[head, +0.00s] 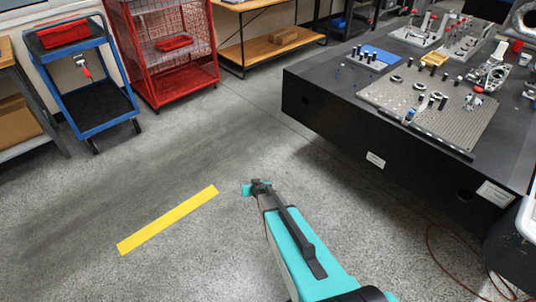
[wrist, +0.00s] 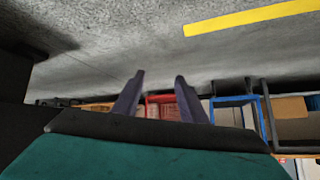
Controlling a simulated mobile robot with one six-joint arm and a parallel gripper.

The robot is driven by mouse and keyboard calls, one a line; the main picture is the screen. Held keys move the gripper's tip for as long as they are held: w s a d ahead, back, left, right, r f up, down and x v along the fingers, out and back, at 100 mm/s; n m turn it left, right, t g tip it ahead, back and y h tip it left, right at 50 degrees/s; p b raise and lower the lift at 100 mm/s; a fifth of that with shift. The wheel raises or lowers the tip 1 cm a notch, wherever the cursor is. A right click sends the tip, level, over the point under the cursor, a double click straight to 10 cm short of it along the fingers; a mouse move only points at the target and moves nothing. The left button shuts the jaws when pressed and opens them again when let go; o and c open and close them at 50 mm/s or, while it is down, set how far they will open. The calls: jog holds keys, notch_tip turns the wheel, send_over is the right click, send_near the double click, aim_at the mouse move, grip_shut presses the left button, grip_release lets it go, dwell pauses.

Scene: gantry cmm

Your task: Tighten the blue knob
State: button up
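A small blue part (head: 410,115), which looks like the blue knob, sits on the grey fixture plate (head: 390,97) near its front edge. The plate lies on the dark granite table at the right of the head view. The part is too small to tell how tight it is. My gripper (head: 257,187) is over open floor, well left of the table and far from the blue part. In the wrist view, my gripper's two fingers (wrist: 159,78) stand apart with nothing between them. The blue part does not show in the wrist view.
The black granite table (head: 335,108) carries several clamps and fixtures. A blue cart (head: 85,77) and a red mesh cage (head: 160,50) stand at the back left. A yellow stripe (head: 168,220) marks the clear floor. A cable (head: 436,250) lies at the lower right.

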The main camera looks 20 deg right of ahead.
jog(key=s+a+f+n+g+y, duration=0.1)
jog(key=s+a+f+g, duration=0.4)
jog(key=s, duration=0.6)
jog(key=s+a+f+n+g+y, duration=0.15)
jog(key=s+a+f, duration=0.35)
jog(key=s, duration=0.6)
jog(key=s+r+g+h, duration=0.1)
jog(key=s+g, duration=0.3)
jog(key=s, duration=0.8)
jog(key=s+a+r+g+h, duration=0.1)
jog(key=s+g, duration=0.3)
jog(key=s, duration=0.9)
jog(key=shift+a+r, duration=0.25)
jog(key=shift+r, duration=0.15)
jog(key=shift+w+g, duration=0.1)
jog(key=shift+g, duration=0.15)
jog(key=shift+c, duration=1)
jog(key=shift+a, duration=0.15)
